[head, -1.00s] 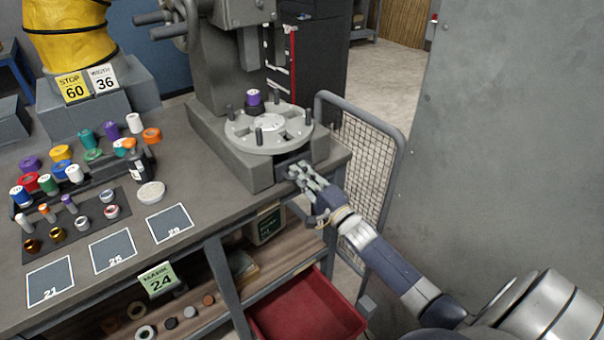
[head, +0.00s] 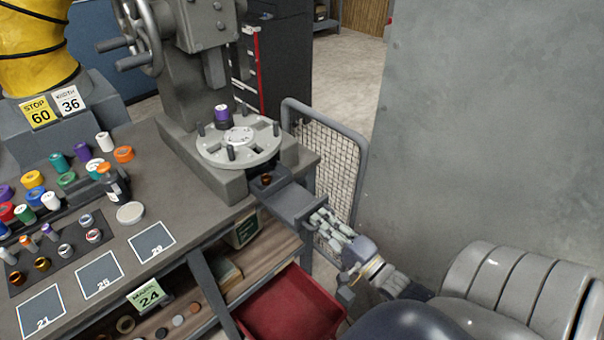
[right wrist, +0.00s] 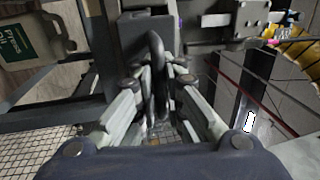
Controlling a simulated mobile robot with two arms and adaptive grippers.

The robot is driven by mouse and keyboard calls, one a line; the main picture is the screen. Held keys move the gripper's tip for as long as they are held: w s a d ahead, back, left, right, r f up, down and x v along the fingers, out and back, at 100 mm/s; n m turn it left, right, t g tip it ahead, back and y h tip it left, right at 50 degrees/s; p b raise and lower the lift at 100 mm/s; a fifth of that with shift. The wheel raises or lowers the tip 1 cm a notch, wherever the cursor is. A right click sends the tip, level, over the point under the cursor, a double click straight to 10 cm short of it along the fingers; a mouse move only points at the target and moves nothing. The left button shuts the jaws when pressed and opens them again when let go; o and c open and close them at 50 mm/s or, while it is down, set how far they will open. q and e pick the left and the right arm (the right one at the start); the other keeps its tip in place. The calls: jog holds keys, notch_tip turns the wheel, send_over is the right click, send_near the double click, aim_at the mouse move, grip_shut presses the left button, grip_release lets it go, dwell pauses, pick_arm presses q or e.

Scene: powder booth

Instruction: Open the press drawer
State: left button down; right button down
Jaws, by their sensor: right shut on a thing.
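The press (head: 205,60) stands on the bench with a round, pegged plate (head: 212,150) on its base. The press drawer (head: 290,201) sticks out of the front of that base, over the bench edge. A small copper-coloured piece (head: 267,179) lies in its inner end. My right gripper (head: 322,216) is at the drawer's outer end, its fingers closed there. In the right wrist view the fingers (right wrist: 158,115) are shut around the dark, curved drawer handle (right wrist: 157,65). My left gripper is in no view.
Coloured rolls and bottles (head: 60,180) crowd the bench's left side, near numbered squares (head: 100,274). A red bin (head: 290,305) sits below the drawer. A mesh guard (head: 335,170) stands just right of the press, and a grey wall fills the right.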

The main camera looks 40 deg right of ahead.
jog(key=s+p, duration=0.1)
jog(key=s, duration=0.7)
jog(key=shift+d+f, duration=0.15)
jog(key=shift+d, duration=0.15)
jog(key=c, duration=2)
grip_release()
jog(key=shift+o, duration=0.2)
jog(key=shift+s, duration=0.1)
jog(key=s+d+f, duration=0.1)
jog(key=s+f, duration=0.1)
jog(key=s, duration=0.9)
jog(key=shift+s, duration=0.3)
jog(key=shift+f, duration=0.15)
